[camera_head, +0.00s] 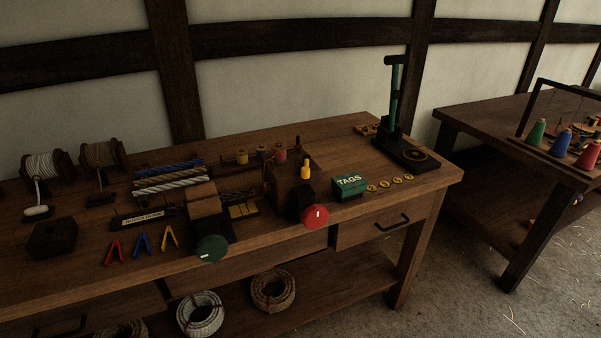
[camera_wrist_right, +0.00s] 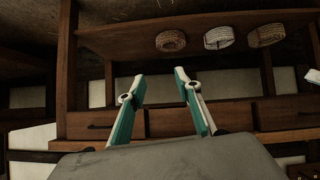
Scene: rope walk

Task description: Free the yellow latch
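A small upright yellow piece (camera_head: 305,172), which looks like the yellow latch, stands at the front of a brown wooden block (camera_head: 282,181) near the middle of the bench. A black part (camera_head: 302,199) sits directly below it, with a red disc (camera_head: 316,215) in front. How the latch is held is too small to tell. My right gripper (camera_wrist_right: 160,76) shows only in the right wrist view. Its two teal-and-white fingers are apart with nothing between them. The latch is not visible in that view. My left gripper is in neither view.
A green TAGS box (camera_head: 349,186) stands right of the latch, with a black-based green-post press (camera_head: 405,152) behind. Rope coils (camera_head: 201,313) lie on the lower shelf. The bench top's right front corner is clear.

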